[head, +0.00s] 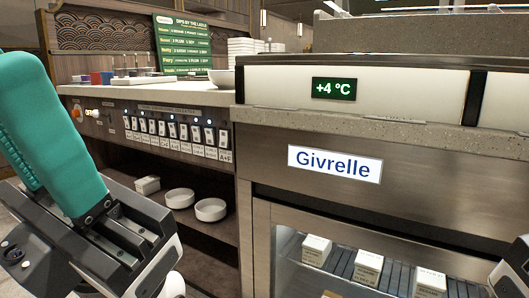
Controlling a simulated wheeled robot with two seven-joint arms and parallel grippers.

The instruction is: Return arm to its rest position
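My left gripper (50,150) is large and close at the left edge, with a teal finger pointing up and a black and white body below. Only one finger shows clearly, so its opening cannot be told. I see nothing clearly held in it. It is in front of the counter, and I cannot tell any contact. A white and black part of my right arm shows at the lower right edge; its fingers are out of frame.
A counter (165,95) carries a row of labelled switches (180,130) on its front. White bowls (210,209) sit on the shelf below. A green menu board (182,43) stands behind. At right is a steel "Givrelle" cooler (440,205) with several small boxes inside.

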